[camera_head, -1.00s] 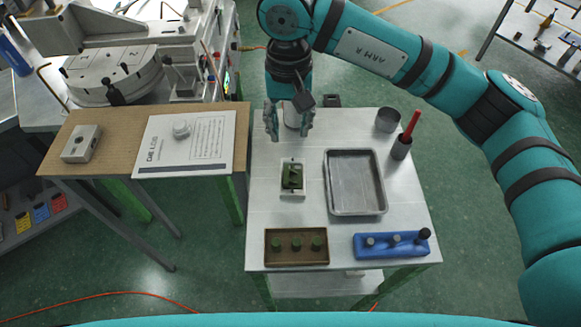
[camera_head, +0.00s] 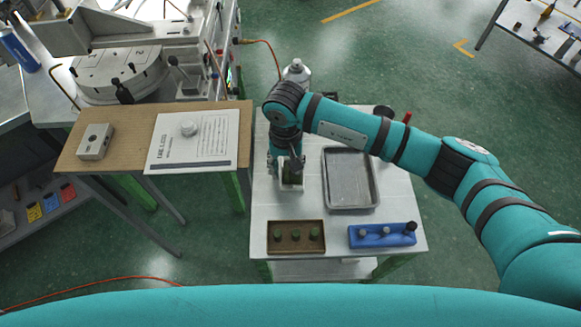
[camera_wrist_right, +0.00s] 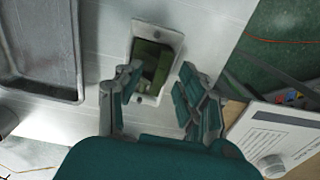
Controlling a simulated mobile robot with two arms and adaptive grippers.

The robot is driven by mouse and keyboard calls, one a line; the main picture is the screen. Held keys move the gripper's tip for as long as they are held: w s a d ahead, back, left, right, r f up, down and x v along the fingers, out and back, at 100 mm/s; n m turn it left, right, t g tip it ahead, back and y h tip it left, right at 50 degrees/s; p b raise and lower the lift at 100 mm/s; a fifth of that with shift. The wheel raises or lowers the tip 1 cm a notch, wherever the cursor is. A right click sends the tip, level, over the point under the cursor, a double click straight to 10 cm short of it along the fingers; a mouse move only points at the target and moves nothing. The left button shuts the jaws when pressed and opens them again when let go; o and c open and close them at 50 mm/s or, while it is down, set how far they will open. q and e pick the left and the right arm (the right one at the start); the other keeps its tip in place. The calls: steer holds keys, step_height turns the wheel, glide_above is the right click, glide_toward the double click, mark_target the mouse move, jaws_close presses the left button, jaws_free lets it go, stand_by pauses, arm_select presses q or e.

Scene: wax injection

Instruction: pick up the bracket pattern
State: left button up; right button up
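The bracket pattern (camera_wrist_right: 152,60) is a green piece lying in a pale rectangular mould block (camera_wrist_right: 172,38) on the white table. In the head view the block (camera_head: 291,188) shows just below my right gripper (camera_head: 286,166), which hides most of the pattern. In the wrist view my right gripper (camera_wrist_right: 158,88) is open, with one finger on each side of the block's near end. Nothing is held between the fingers. I cannot tell whether they touch the pattern. My left gripper is not in view.
A grey metal tray (camera_head: 375,206) stands right of the block. A brown tray (camera_head: 272,247) with green pieces and a blue holder (camera_head: 384,242) lie in front. A brown board (camera_head: 70,160) bears a small grey block (camera_head: 95,142) and a paper sheet (camera_head: 192,160).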

steer(key=shift+s+f, duration=0.1)
steer(key=shift+f, duration=0.1)
jaws_close()
stand_by(0.3)
